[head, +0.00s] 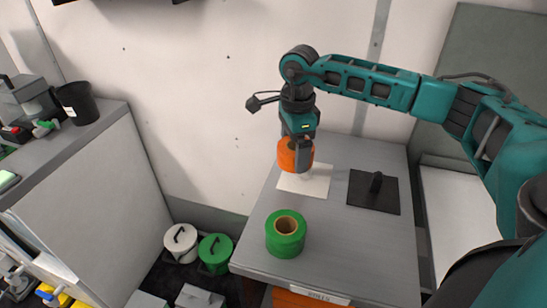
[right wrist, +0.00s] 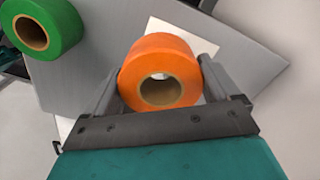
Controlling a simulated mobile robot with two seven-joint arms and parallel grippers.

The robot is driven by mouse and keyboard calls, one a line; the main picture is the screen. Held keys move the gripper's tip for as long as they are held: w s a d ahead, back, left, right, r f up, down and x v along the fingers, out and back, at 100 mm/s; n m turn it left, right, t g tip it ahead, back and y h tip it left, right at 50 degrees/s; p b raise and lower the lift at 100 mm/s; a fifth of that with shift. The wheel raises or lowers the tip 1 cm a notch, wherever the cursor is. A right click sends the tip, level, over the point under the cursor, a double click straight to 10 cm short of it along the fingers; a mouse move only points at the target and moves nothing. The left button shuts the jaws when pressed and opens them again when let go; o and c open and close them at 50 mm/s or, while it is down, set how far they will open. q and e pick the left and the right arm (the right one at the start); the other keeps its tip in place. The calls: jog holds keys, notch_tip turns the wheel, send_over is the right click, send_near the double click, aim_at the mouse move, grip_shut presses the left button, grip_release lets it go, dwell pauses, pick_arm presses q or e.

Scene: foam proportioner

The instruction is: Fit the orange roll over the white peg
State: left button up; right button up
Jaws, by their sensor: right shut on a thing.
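The orange roll (head: 288,155) is held by my right gripper (head: 304,158), above the white base plate at the back left of the grey table. In the right wrist view my right gripper (right wrist: 158,92) has one finger on each side of the orange roll (right wrist: 160,52), whose brown core faces the camera. The white peg (head: 306,176) shows only as a small piece just below the roll on its white plate (head: 318,186); the rest is hidden. I cannot tell whether the roll is around the peg. My left gripper is not in view.
A green roll (head: 286,234) stands on the table's front left, also in the right wrist view (right wrist: 62,28). A black peg on a black plate (head: 386,197) stands to the right. The table's front right is clear. Two lidded buckets, white (head: 181,241) and green (head: 215,252), stand on the floor.

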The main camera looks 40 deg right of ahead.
aim_at(305, 176)
jog(key=d+m, duration=0.3)
jog(key=m, duration=0.1)
jog(key=shift+d, duration=0.25)
jog(key=shift+d+m, duration=0.3)
jog(key=shift+m, duration=0.1)
notch_tip(305, 176, down, 5)
jog(key=b, duration=0.3)
jog(key=shift+b, duration=0.4)
jog(key=shift+f, duration=0.35)
dwell(0.3)
jog(key=shift+f+b, duration=0.45)
jog(key=shift+f, duration=0.2)
